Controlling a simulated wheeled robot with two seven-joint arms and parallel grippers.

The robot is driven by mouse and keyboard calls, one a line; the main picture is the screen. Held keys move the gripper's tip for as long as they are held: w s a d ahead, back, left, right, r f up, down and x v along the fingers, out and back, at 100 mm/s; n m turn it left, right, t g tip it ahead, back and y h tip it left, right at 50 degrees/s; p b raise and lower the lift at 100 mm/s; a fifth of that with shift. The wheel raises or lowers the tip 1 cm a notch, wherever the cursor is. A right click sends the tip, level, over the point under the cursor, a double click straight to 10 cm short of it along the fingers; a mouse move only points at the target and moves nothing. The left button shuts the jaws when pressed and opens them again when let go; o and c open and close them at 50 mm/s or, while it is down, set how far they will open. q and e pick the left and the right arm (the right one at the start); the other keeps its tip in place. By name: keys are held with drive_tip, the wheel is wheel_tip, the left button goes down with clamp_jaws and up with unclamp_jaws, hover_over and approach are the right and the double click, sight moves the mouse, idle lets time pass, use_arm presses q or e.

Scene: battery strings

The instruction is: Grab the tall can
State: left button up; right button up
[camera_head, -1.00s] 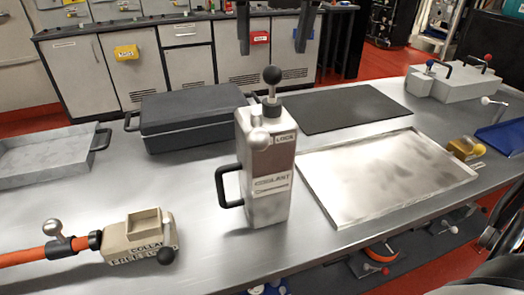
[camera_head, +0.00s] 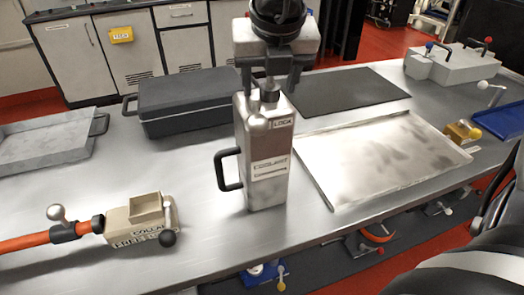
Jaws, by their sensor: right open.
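The tall can (camera_head: 264,165) stands upright near the middle of the table. It is a pale metal box with a black side handle on its left, a "LOCK" label and a round knob on its upper front. My right gripper (camera_head: 269,84) points down over the can's top, with its two fingers apart on either side of the can's top post. The black ball on that post is largely hidden by the gripper. I cannot tell whether the fingers touch the post. My left gripper is not in view.
A beige collar box (camera_head: 138,232) with an orange hose lies at front left. A dark lidded case (camera_head: 190,105) stands behind the can. A shallow metal tray (camera_head: 385,160) lies to its right, and a grey tray (camera_head: 45,150) at far left. A black mat (camera_head: 345,92) lies behind.

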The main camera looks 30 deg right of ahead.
clamp_jaws()
drive_tip(key=shift+r, duration=0.1)
drive_tip(key=shift+r, duration=0.1)
